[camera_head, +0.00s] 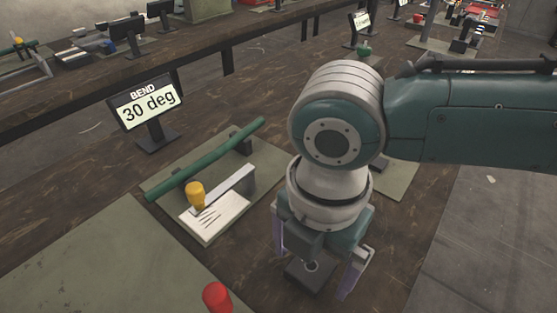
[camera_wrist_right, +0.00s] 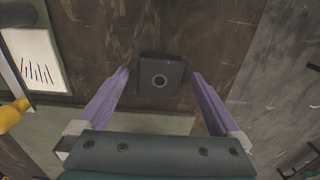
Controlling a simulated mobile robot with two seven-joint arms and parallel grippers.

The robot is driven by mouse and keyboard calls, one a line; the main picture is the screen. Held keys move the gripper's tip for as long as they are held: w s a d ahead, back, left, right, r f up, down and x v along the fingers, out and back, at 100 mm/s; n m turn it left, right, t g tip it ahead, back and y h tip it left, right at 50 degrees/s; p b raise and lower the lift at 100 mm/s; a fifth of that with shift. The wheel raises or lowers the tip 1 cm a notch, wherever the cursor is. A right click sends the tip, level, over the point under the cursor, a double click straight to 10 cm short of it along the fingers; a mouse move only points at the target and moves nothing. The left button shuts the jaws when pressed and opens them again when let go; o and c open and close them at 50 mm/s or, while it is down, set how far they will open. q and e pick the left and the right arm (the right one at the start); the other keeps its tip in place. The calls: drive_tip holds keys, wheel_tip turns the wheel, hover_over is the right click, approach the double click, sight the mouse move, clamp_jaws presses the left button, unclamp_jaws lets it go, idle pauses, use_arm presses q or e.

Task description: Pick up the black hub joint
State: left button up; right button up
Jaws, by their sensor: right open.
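In the right wrist view the hub joint (camera_wrist_right: 161,76) sits between and just beyond the tips of the open purple fingers (camera_wrist_right: 160,80), with a gap on each side. The right gripper points down and holds nothing. In the head view the hub joint is partly covered by the gripper. My left gripper is not in view.
Left of the gripper, a green mat (camera_head: 158,180) bears a green bar (camera_head: 210,160), a yellow-handled lever (camera_head: 196,194) and a white marked plate (camera_head: 214,219). A red knob (camera_head: 216,297) stands at the front.

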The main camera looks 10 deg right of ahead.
drive_tip(key=shift+c, duration=0.4)
drive_tip(key=c, duration=1.4)
drive_tip(key=shift+r, duration=0.1)
